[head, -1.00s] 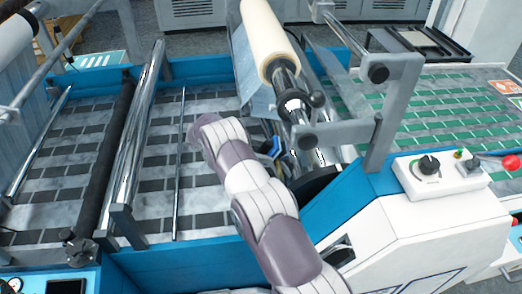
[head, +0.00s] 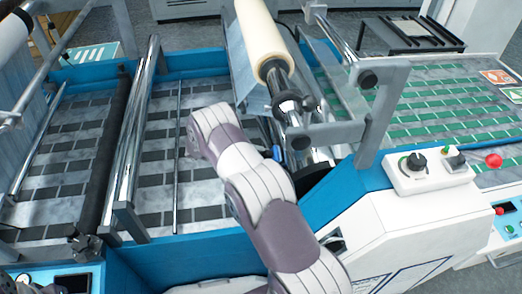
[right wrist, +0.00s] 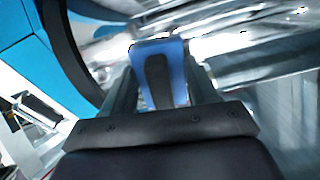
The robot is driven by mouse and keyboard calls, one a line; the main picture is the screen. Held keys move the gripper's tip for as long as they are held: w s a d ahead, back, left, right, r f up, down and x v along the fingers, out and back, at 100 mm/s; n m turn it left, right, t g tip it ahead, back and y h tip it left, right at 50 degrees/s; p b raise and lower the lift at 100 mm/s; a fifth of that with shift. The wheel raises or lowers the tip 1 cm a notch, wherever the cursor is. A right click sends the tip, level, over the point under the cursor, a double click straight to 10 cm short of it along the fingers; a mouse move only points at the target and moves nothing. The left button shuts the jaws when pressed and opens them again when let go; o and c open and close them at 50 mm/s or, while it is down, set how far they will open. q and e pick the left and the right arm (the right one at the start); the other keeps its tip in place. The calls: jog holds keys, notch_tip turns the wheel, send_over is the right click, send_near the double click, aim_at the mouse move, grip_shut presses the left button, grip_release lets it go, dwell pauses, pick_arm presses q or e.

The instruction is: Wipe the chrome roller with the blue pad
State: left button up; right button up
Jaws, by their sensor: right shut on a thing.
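The blue pad (right wrist: 160,72) is held upright between the two fingers of my right gripper (right wrist: 163,85), which is shut on it. Shiny chrome roller surface (right wrist: 265,55) lies just beyond and to the right of the pad in the right wrist view; I cannot tell whether the pad touches it. In the head view only a small blue part of the pad (head: 278,153) shows beside my right arm, and that arm hides most of the gripper. Another long chrome roller (head: 138,125) stands farther left.
A cream film roll (head: 262,35) and a grey bracket (head: 372,115) stand above the work area. A white machine housing (head: 400,225) with a control box (head: 430,170) is at right. In the right wrist view, a dark curved edge and blue panel (right wrist: 20,35) are close at left.

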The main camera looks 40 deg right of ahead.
jog(key=shift+s+a, duration=0.1)
jog(key=shift+s, duration=0.1)
jog(key=shift+s+a+r+p, duration=0.2)
jog(key=shift+s+a+p, duration=0.15)
jog(key=shift+s+p, duration=0.3)
jog(key=shift+s+a+p, duration=0.95)
jog(key=shift+s+a, duration=0.2)
jog(key=shift+s, duration=0.9)
jog(key=w+b, duration=0.1)
jog(key=w+d+b, duration=0.1)
jog(key=w+b, duration=0.1)
jog(key=w+d+f+b, duration=0.1)
jog(key=shift+w+d, duration=0.15)
jog(key=shift+d, duration=0.1)
jog(key=shift+w+d+r+b, duration=0.2)
jog(key=shift+w+d+b, duration=0.1)
jog(key=shift+w+b, duration=0.4)
jog(key=shift+w+d+f+b, duration=0.2)
jog(key=shift+w+d+b, duration=0.3)
jog(key=shift+w+b, duration=0.35)
jog(key=shift+w+d+r+b, duration=0.2)
jog(key=shift+w+b, duration=0.1)
jog(key=shift+b, duration=0.1)
jog(key=shift+w+d+r+b, duration=0.1)
jog(key=shift+w+d+b, duration=0.3)
jog(key=shift+w+b, duration=0.35)
jog(key=shift+w+d+b, duration=0.35)
jog(key=shift+w+b, duration=0.3)
jog(key=shift+w, duration=0.05)
